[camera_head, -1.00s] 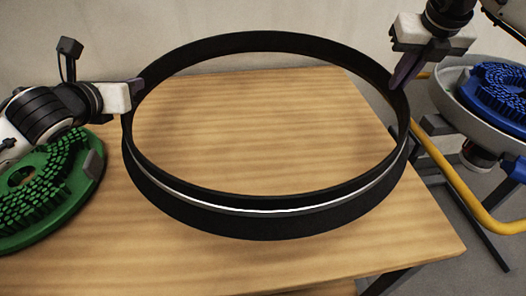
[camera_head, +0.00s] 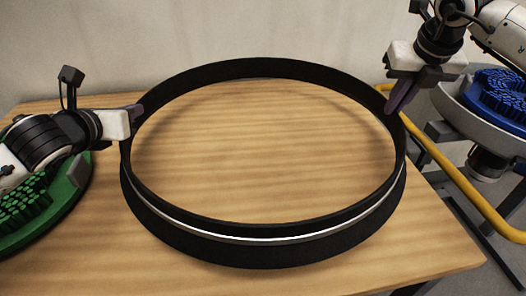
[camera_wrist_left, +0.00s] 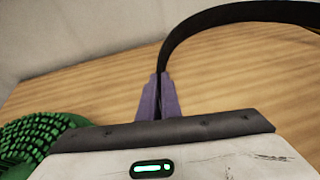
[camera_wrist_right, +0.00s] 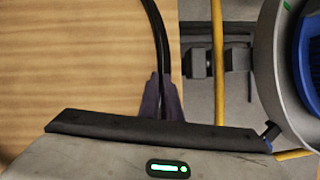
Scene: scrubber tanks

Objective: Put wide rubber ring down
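The wide black rubber ring (camera_head: 262,250), with a bright line along its near side, lies level over the wooden tabletop (camera_head: 265,150). I cannot tell whether its underside touches the wood. My left gripper (camera_head: 133,112) is shut on the ring's left rim; the left wrist view shows the ring (camera_wrist_left: 215,14) running into its purple fingers (camera_wrist_left: 158,98). My right gripper (camera_head: 402,98) is shut on the right rim; the right wrist view shows the ring (camera_wrist_right: 160,35) between its fingers (camera_wrist_right: 164,98). The fingers hide short bits of the rim.
A green brush disc (camera_head: 25,207) lies at the table's left, below my left arm. Right of the table stand a grey machine part with a blue brush (camera_head: 500,92) and a yellow tube (camera_head: 462,185). A pale wall (camera_head: 200,30) rises behind. Bare wood shows inside the ring.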

